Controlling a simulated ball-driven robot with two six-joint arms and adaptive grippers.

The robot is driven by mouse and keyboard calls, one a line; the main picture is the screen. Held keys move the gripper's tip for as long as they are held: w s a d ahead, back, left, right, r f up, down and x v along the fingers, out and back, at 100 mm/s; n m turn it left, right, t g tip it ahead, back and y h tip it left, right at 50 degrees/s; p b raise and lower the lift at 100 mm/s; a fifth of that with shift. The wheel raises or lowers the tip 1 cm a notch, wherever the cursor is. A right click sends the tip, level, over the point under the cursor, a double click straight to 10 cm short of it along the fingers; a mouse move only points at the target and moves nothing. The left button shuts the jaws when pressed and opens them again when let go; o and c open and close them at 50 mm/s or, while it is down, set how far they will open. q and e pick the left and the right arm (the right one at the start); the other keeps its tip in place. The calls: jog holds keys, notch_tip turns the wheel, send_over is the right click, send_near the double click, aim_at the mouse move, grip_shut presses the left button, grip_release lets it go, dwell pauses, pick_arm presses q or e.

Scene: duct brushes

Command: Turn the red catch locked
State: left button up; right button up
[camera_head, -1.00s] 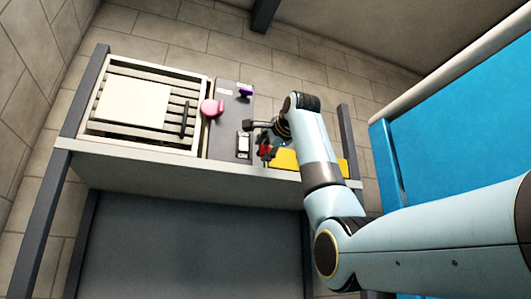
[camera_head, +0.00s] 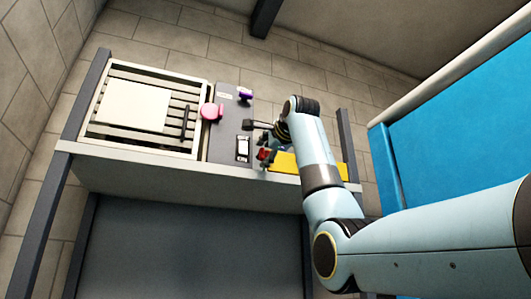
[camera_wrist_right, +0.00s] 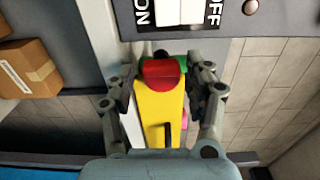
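The red catch (camera_wrist_right: 160,74) is in the middle of the right wrist view, with a green part (camera_wrist_right: 180,62) showing behind it and a yellow piece (camera_wrist_right: 158,105) running below it. My right gripper (camera_wrist_right: 163,80) has one finger on each side of the red catch, with gaps visible, so it looks open around it. In the head view the red catch (camera_head: 263,155) is small and partly covered by my right gripper (camera_head: 266,146), beside the yellow piece (camera_head: 305,165). The catch's exact angle is hard to tell. My left gripper does not show.
A grey panel holds a white switch (camera_head: 243,147), marked ON and OFF in the wrist view, a pink knob (camera_head: 211,111) and a purple part (camera_head: 245,94). A slatted tray (camera_head: 190,145) is at left. A blue panel (camera_head: 455,125) stands at right. Cardboard boxes (camera_wrist_right: 32,68) show in the wrist view.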

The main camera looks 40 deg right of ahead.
jog(key=shift+o, duration=0.4)
jog(key=shift+s, duration=0.1)
jog(key=v, duration=1.1)
jog(key=shift+s+a, duration=0.2)
jog(key=shift+s, duration=0.2)
